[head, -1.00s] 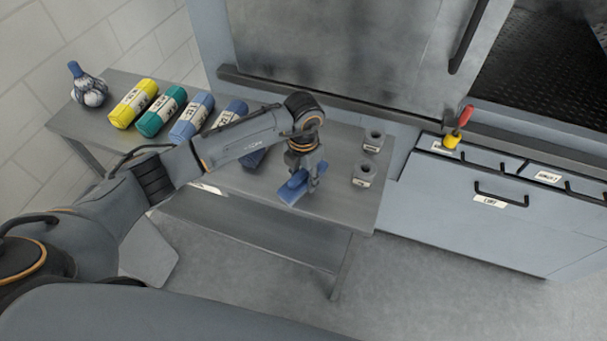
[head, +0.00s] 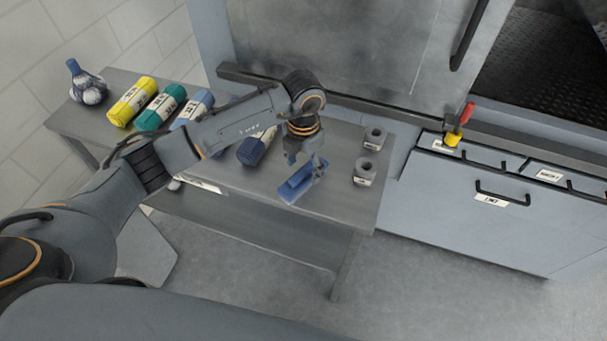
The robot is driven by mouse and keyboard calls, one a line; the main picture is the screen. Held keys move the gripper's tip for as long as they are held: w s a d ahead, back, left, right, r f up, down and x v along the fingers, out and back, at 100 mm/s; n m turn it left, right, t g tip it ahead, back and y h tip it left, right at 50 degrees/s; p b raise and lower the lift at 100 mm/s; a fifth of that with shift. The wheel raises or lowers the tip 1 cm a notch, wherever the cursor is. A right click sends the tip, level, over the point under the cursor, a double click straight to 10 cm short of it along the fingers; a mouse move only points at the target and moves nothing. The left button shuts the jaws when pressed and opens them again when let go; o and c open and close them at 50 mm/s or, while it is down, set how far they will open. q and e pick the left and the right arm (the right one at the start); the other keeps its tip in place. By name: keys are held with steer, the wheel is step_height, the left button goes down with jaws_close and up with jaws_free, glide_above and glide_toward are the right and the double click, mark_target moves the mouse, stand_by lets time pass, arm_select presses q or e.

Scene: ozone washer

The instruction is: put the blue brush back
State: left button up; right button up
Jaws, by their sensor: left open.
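The blue brush (head: 295,188) lies on the grey side table (head: 345,205), near its front edge and towards its right end. My left gripper (head: 304,172) is open just above and behind the brush, its fingers close to the brush's back edge. I cannot tell whether a finger touches it. Two grey holders with round openings stand on the table to the right: a back holder (head: 375,138) and a front holder (head: 365,173). Both look empty. My right gripper is out of view.
Rolled packs, yellow (head: 132,101), green (head: 160,108) and blue (head: 193,108), lie on the table's left, partly behind my arm. A tied blue-white bag (head: 87,84) stands at the far left.

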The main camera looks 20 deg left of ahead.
mark_target(304, 169)
arm_select(q)
step_height(304, 169, up, 7)
steer(key=shift+f+b, duration=0.15)
steer(key=shift+b, duration=0.55)
steer(key=shift+r, duration=0.7)
